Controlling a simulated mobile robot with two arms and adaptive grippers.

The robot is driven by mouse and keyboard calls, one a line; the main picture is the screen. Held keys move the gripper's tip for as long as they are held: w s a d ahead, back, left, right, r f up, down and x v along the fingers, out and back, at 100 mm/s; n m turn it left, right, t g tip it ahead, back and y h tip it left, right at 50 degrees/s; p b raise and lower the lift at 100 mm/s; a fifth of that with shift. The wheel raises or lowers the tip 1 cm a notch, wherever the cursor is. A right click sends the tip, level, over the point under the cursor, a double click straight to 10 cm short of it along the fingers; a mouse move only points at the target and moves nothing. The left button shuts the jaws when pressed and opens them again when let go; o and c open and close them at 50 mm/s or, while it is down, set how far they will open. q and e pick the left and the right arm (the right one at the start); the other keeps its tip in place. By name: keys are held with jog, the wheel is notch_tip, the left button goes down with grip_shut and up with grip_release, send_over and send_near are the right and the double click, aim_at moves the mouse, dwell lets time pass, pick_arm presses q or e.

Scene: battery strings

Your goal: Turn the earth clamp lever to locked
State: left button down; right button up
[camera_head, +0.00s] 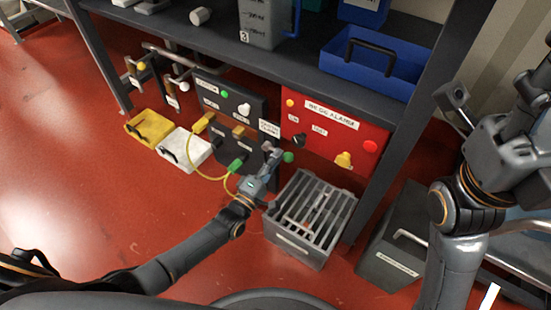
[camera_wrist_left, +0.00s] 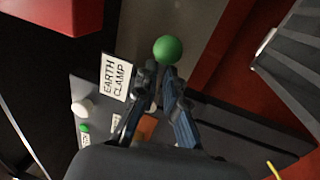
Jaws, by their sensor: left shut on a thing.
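The earth clamp lever's green ball knob (camera_head: 288,157) sticks out at the right edge of the dark panel (camera_head: 232,105). My left gripper (camera_head: 275,157) is at the lever, just left of the knob. In the left wrist view the fingers of my left gripper (camera_wrist_left: 161,80) are closed just below the green knob (camera_wrist_left: 168,49), on the lever, whose stem they mostly hide. A white EARTH CLAMP label (camera_wrist_left: 115,76) is beside the fingers. My right gripper (camera_head: 533,90) is at the far right, away from the panel; its fingers cannot be made out clearly.
A red alarm box (camera_head: 330,125) with knobs is right of the panel. A grey slatted crate (camera_head: 310,215) stands on the floor close to my left gripper. A yellow cable (camera_head: 195,165) loops in front of the panel. A shelf (camera_head: 270,65) overhangs it.

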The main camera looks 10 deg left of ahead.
pick_arm(q)
jog(key=c, duration=1.4)
grip_release()
jog(key=shift+s, duration=0.1)
jog(key=v, duration=1.1)
jog(key=shift+s+a+f, duration=0.1)
jog(key=shift+s+a, duration=0.05)
jog(key=shift+s, duration=0.25)
